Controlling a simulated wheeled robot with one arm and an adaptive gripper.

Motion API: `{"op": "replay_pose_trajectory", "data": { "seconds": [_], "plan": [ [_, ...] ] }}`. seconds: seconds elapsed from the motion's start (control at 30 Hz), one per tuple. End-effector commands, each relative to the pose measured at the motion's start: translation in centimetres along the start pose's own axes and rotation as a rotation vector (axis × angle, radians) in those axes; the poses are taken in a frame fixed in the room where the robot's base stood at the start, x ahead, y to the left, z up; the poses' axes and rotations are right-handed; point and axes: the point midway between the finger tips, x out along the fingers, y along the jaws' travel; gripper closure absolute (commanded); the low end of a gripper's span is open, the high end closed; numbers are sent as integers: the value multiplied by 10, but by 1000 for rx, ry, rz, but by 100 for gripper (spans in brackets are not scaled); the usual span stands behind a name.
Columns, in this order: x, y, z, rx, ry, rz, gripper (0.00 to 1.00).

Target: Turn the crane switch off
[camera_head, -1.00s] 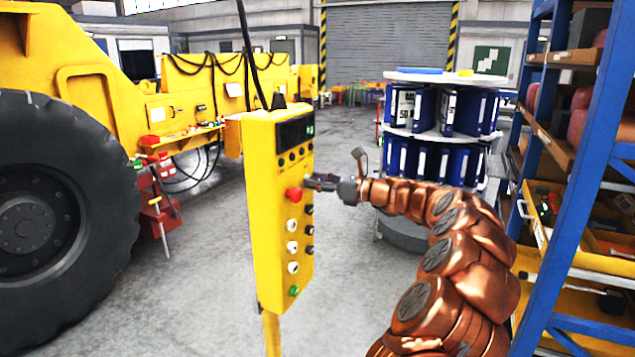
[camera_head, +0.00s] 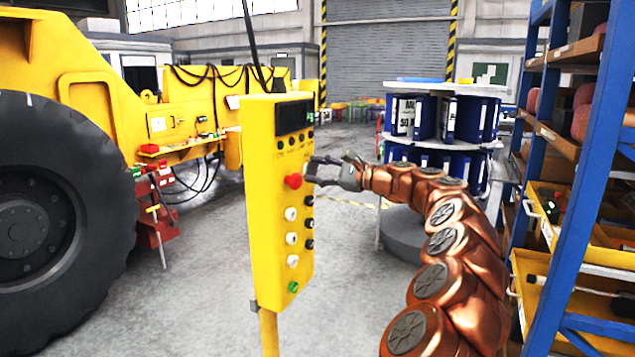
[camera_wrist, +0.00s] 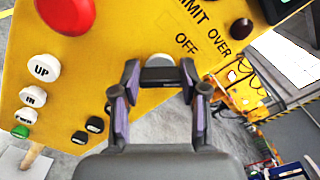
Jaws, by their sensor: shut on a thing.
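The yellow crane control box (camera_head: 265,215) stands upright at the centre of the head view. My gripper (camera_head: 314,170) reaches it from the right, just beside the red mushroom button (camera_head: 293,181). In the wrist view my gripper (camera_wrist: 160,77) is shut on the crane switch, a black bar-shaped handle (camera_wrist: 160,75) in front of a pale round plate (camera_wrist: 160,60). The handle lies across the picture between the two fingertips. The word OFF (camera_wrist: 187,41) is printed just above and right of it. In the head view the gripper hides the switch.
The red button (camera_wrist: 66,12) and the white UP button (camera_wrist: 43,67) are left of the fingers. Black buttons (camera_wrist: 87,130) sit below left. A blue shelf rack (camera_head: 570,180) stands close on the right, and a drum of blue binders (camera_head: 440,120) behind my arm.

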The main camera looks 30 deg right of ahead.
Motion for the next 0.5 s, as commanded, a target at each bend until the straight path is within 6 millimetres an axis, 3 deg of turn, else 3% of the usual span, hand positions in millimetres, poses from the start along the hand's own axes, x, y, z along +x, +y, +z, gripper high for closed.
{"op": "replay_pose_trajectory", "data": {
  "seconds": [0.5],
  "plan": [
    [1, 5, -4, -477, 1, 1, 91]
  ]
}}
